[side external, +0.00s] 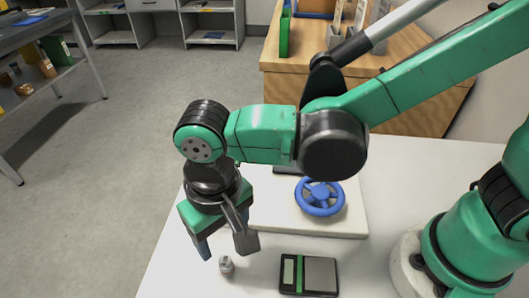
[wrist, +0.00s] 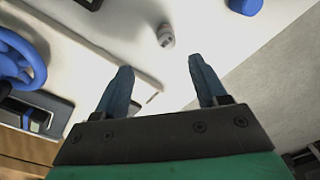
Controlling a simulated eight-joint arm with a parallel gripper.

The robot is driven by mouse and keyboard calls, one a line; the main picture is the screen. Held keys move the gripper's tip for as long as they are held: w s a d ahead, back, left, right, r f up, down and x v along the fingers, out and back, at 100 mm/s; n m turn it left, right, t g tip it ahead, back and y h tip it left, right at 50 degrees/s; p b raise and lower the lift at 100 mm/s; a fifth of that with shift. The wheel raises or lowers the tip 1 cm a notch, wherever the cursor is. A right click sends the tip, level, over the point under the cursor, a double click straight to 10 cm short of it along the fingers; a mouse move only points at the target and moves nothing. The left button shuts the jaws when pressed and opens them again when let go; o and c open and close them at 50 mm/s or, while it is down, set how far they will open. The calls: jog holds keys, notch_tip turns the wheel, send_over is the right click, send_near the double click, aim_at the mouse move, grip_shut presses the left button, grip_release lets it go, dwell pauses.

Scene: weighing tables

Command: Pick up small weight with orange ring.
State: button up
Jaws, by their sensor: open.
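A small light-grey weight stands on the white table near its left edge in the side external view (side external: 226,265). In the wrist view the weight (wrist: 166,36) lies past the fingertips, near the table edge, with a small reddish mark on it; I cannot make out a full orange ring. My gripper (wrist: 160,64) is open, its two blue fingers apart with nothing between them. In the side external view it hangs above the table, close to the weight and apart from it. One finger is largely hidden there.
A black scale with a green strip (side external: 289,273) lies right of the weight. A blue handwheel (side external: 320,197) sits on a pale board (side external: 350,222) behind. A wooden cabinet (side external: 420,110) stands at the back. The floor drops away left of the table.

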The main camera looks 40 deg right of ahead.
aim_at(225, 260)
jog(key=shift+s+a+f, duration=0.3)
jog(key=shift+s+a, duration=0.05)
jog(key=shift+a, duration=0.1)
jog(key=shift+f, duration=2.8)
grip_shut()
